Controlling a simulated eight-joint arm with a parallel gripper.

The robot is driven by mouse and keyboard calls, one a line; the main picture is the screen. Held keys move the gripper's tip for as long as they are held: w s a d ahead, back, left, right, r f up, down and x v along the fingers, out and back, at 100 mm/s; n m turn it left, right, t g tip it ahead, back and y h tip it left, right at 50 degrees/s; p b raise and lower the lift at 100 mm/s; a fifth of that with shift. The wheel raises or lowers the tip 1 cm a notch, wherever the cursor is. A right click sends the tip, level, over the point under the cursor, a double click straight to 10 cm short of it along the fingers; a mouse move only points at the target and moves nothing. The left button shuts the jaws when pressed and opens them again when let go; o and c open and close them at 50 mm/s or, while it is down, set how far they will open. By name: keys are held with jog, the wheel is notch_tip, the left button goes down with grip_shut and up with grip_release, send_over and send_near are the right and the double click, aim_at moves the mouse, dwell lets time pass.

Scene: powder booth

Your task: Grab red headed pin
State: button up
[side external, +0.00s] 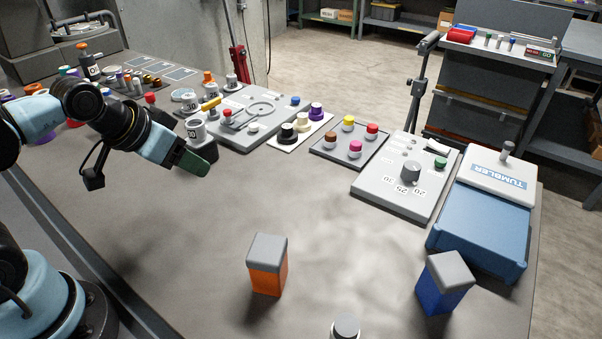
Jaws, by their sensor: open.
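A red-headed pin (372,130) stands upright in a dark tray (325,153) beside yellow, brown and pink-headed ones. Another small red-topped piece (150,98) stands among the items at the back left. A red knob (228,113) is on the grey panel with the ring outline. My gripper (200,157) is open over the left part of the table, well left of the dark tray. Nothing shows between its fingers, though their inner faces are partly hidden.
A white strip (283,146) with black, cream and purple knobs lies between my gripper and the dark tray. A dial panel (390,190) and blue tumbler (475,230) are right. Orange (268,278) and blue (437,294) grey-topped blocks stand in front. The middle of the table is clear.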

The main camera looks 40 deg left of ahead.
notch_tip(320, 180, up, 5)
jog(key=w+a+n+t+y, duration=0.25)
jog(key=w+a, duration=0.55)
jog(key=a, duration=0.5)
jog(key=s+a+n+t+y, duration=0.2)
jog(key=a+n+y, duration=0.15)
jog(key=a, duration=1.45)
send_near(153, 95)
jog(key=a+f, duration=0.1)
jog(key=shift+a+r+x, duration=0.1)
jog(key=shift+a+x, duration=0.05)
jog(key=shift+x, duration=2.7)
jog(key=shift+a+r+x, duration=0.1)
jog(key=shift+r+x, duration=0.05)
jog(key=shift+x, duration=2.7)
jog(key=shift+y, duration=0.3)
grip_shut()
